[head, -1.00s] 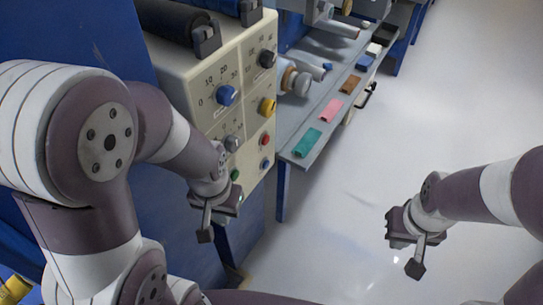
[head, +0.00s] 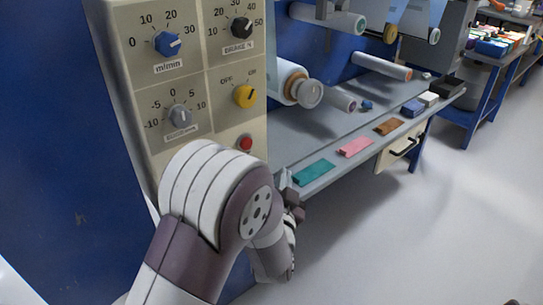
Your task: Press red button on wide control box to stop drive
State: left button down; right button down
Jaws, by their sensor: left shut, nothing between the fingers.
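The beige control box (head: 205,112) stands at the left with several knobs on its face. The red button (head: 245,142) shows low on the right side of that face, just above my left arm. My left arm covers the lower part of the panel, including where the green and blue buttons were seen earlier. My left gripper (head: 293,207) is partly hidden behind its own wrist, to the right of and below the red button. It is shut and empty, and appears apart from the button. My right gripper is not in view.
A grey shelf (head: 290,148) juts out right of the box, with a green block (head: 314,173), a pink block (head: 355,147) and a brown block (head: 388,127) along its edge. White rollers (head: 294,84) sit behind. The floor at right is clear.

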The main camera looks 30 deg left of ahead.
aim_at(247, 144)
pick_arm(q)
jog(key=shift+s+a+r+m+t+y, duration=0.1)
jog(key=shift+a+r+m+t+y, duration=0.1)
jog(key=shift+r, duration=0.3)
jog(key=shift+s+a+r+m+t+y, duration=0.1)
jog(key=shift+r+t+y, duration=0.1)
jog(key=shift+r, duration=0.25)
jog(key=shift+a, duration=0.1)
jog(key=w+a, duration=0.3)
jog(key=a, duration=0.5)
jog(key=shift+w, duration=0.25)
jog(key=shift+a, duration=0.15)
dwell(1.2)
jog(key=shift+w+a+b, duration=0.15)
jog(key=shift+a+b, duration=0.1)
jog(key=shift+b, duration=0.1)
